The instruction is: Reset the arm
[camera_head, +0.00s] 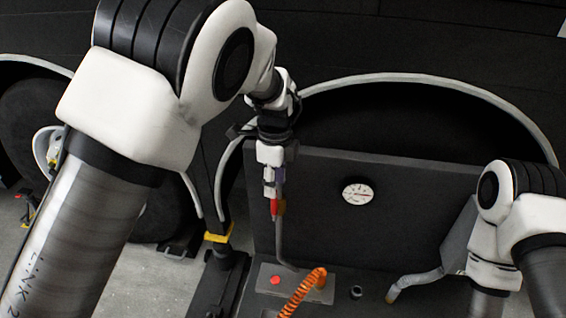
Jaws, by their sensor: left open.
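My left arm crosses the upper left and middle of the head view, and its wrist points down. My left gripper (273,178) is small in the picture, hanging in front of the dark upright panel (325,215). It is open, at the upper end of a thin grey lever (280,240) with red and yellow parts near its top. I cannot tell whether the fingers touch the lever or are only in front of it. My right arm shows at the right edge as a white joint and links; its gripper is not in view.
A round white gauge (358,193) is on the panel. Below are a grey control box with a red button (275,280), an orange coiled hose (304,293) and a bent grey pipe (412,281). A dark wheel arch with a pale rim (400,78) is behind.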

